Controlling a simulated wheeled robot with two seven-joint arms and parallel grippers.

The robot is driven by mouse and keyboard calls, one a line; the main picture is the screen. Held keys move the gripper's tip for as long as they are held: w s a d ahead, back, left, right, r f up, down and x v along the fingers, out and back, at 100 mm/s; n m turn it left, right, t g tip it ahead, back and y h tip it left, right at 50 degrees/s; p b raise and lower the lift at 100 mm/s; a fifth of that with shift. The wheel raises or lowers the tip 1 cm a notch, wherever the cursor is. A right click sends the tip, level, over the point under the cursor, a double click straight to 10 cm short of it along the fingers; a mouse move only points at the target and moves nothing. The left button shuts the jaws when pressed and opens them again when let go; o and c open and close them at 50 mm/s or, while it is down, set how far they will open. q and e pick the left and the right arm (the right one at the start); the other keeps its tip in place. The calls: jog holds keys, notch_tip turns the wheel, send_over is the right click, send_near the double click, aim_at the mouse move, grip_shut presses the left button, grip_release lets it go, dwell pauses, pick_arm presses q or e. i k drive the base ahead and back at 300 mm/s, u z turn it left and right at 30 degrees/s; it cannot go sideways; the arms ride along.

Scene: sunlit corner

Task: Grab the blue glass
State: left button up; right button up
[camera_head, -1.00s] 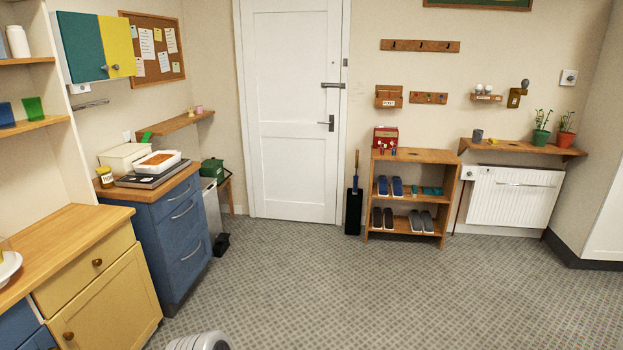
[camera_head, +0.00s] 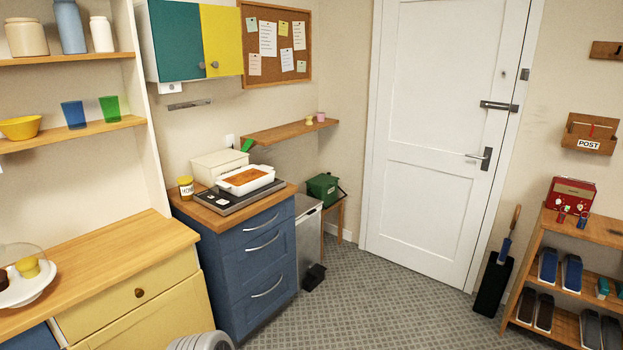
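The blue glass (camera_head: 74,114) stands upright on the lower wooden shelf (camera_head: 95,133) at the left. A green glass (camera_head: 110,109) stands just to its right, with a small gap between them. A yellow bowl (camera_head: 20,127) sits on the same shelf to the left of the blue glass. Neither of my grippers shows in the head view.
Below the shelf is a wooden counter (camera_head: 120,258) over yellow cabinets, with a white plate of food (camera_head: 25,287) at its left end. A blue drawer unit (camera_head: 258,262) with a stove stands beside it. Grey floor (camera_head: 370,300) is clear toward the door (camera_head: 435,140).

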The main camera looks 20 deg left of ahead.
aim_at(73, 112)
jog(key=u, duration=1.1)
jog(key=i, duration=1.2)
jog(key=u, duration=1.1)
